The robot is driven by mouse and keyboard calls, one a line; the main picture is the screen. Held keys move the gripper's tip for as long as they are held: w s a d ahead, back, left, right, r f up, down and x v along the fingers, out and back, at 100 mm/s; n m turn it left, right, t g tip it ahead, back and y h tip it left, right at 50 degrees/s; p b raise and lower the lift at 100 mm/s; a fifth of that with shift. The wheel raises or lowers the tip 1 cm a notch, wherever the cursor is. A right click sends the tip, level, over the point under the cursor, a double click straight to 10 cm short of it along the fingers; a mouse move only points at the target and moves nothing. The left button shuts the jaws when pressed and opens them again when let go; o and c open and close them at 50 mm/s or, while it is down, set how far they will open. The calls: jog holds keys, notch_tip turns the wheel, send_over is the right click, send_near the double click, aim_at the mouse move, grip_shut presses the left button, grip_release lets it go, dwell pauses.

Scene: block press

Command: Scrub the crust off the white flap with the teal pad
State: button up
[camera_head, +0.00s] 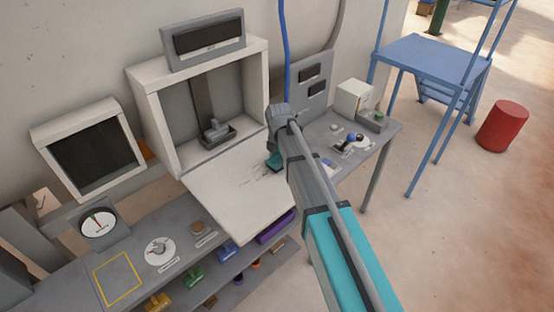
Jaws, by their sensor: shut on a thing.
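The white flap (222,198) lies folded down flat in front of the open press cabinet. Thin dark crust marks (262,178) show on its right part, near my arm. The teal pad (274,161) is at the flap's right side, under the end of my arm. My gripper (276,152) is shut on the pad; its fingers are mostly hidden behind my arm. I cannot tell whether the pad touches the flap.
The cabinet (151,110) stands open behind the flap, with a small grey tray (217,137) inside. A dial gauge (98,224) and a knob (159,249) are on the bench at left. Switches (352,143) and a white box (353,97) are at right. Colored blocks lie on the lower shelf.

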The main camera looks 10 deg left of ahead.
aim_at(268, 162)
jog(key=shift+w+a+f, duration=0.1)
jog(key=shift+w+a, duration=0.4)
jog(key=shift+a, duration=0.05)
jog(key=shift+s+a, duration=0.1)
jog(key=shift+s+a, duration=1.05)
jog(key=shift+s, duration=0.1)
jog(key=shift+s+a, duration=0.1)
jog(key=shift+s+a+f, duration=0.1)
jog(key=shift+s+a, duration=0.9)
jog(key=shift+s, duration=0.25)
jog(key=shift+s+a, duration=1.05)
jog(key=shift+s, duration=0.15)
